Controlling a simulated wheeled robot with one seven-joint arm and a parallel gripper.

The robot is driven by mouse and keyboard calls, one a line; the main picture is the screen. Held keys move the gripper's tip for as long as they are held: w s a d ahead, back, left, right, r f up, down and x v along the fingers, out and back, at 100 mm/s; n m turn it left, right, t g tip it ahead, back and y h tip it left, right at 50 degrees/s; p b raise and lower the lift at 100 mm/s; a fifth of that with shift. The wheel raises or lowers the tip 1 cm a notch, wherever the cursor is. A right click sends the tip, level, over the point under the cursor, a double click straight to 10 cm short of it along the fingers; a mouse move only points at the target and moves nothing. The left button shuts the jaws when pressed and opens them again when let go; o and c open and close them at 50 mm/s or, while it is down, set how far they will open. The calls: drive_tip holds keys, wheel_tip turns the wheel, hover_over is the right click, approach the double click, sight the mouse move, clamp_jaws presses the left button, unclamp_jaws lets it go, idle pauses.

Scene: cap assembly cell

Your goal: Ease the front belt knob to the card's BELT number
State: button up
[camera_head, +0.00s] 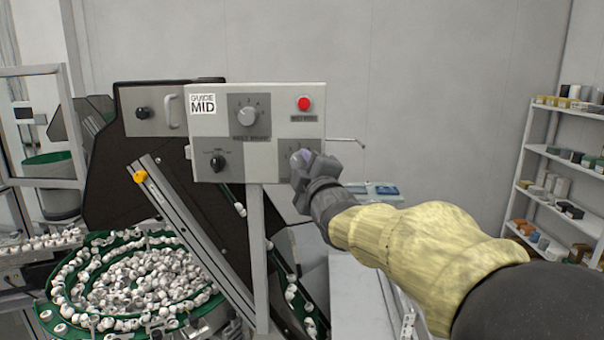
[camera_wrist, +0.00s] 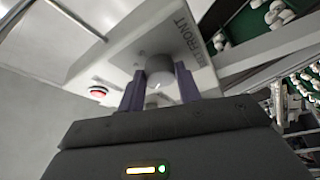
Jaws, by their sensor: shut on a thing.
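The front belt knob (camera_wrist: 159,68) is a round grey knob on the control panel (camera_head: 240,160), beside lettering that reads FRONT in the wrist view. My gripper (camera_head: 304,162) is at the panel's lower right corner, and its two dark fingers (camera_wrist: 160,90) are shut on either side of the knob. In the head view my gripper hides most of this knob and its scale, so its setting cannot be read. A white card (camera_head: 203,104) at the panel's upper left reads GUIDE MID; I see no BELT number on it.
A larger grey dial (camera_head: 247,117) sits at the panel's upper middle, with a red button (camera_head: 304,103) to its right. A black knob (camera_head: 217,162) is at the lower left. A green bowl feeder (camera_head: 62,325) full of white caps stands below left. Shelves (camera_head: 556,150) are far right.

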drive_tip(key=shift+n+g, duration=0.3)
drive_tip(key=shift+n, duration=0.3)
drive_tip(key=o, duration=1)
drive_tip(key=shift+d, duration=0.1)
